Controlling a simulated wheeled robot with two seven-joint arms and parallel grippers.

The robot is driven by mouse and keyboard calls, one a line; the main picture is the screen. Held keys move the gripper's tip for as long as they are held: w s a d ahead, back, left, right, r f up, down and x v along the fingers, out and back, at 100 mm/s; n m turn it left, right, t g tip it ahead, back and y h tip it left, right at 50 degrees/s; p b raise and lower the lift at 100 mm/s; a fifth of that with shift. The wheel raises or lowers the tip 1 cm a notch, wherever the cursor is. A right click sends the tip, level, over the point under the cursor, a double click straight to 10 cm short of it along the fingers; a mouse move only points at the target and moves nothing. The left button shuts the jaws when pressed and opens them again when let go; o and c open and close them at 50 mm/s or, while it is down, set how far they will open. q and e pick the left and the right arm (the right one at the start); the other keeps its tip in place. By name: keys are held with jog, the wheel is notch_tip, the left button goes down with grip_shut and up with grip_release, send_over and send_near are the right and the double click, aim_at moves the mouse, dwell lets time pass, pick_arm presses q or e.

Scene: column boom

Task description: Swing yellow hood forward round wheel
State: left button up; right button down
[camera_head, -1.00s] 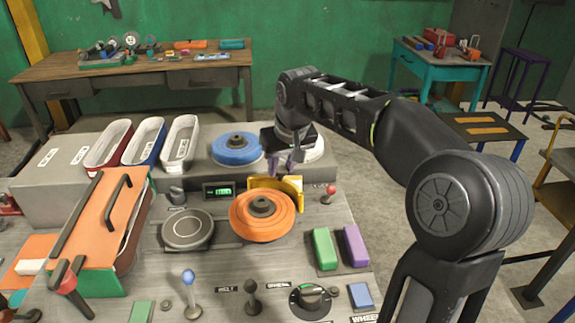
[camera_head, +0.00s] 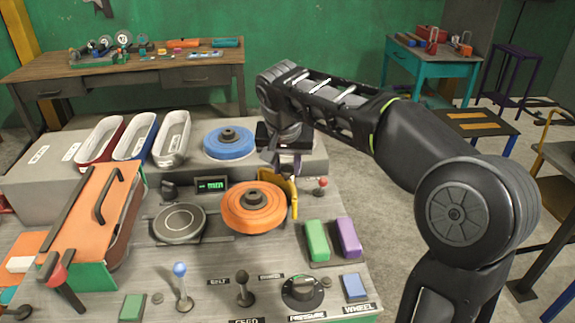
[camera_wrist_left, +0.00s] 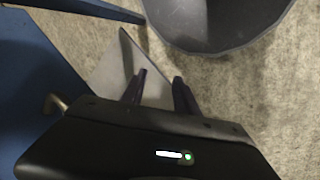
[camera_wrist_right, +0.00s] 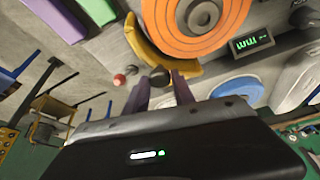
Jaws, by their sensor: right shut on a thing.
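The orange wheel (camera_head: 252,207) lies flat on the grey bench. It also shows in the right wrist view (camera_wrist_right: 170,22). The curved yellow hood (camera_head: 292,193) stands at the wheel's right and far-right edge. In the right wrist view the hood (camera_wrist_right: 150,45) runs along the wheel's rim, with a dark round knob (camera_wrist_right: 160,75) by it. My right gripper (camera_head: 272,168) is just behind the wheel, shut on the knob between its fingers. My left gripper (camera_wrist_left: 159,90) shows only in the left wrist view, open and empty above the floor.
A blue wheel (camera_head: 228,143) stands behind the orange one, and a grey disc (camera_head: 180,222) is to its left. A red-topped lever (camera_head: 321,185) is close right of the hood. Green (camera_head: 316,240) and purple (camera_head: 348,237) blocks lie at front right.

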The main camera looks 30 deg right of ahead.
jog(key=c, duration=1.1)
grip_release()
jog(key=shift+o, duration=0.2)
jog(key=v, duration=0.7)
jog(key=shift+r+b, duration=0.3)
jog(key=shift+r, duration=0.05)
jog(key=shift+s, duration=0.1)
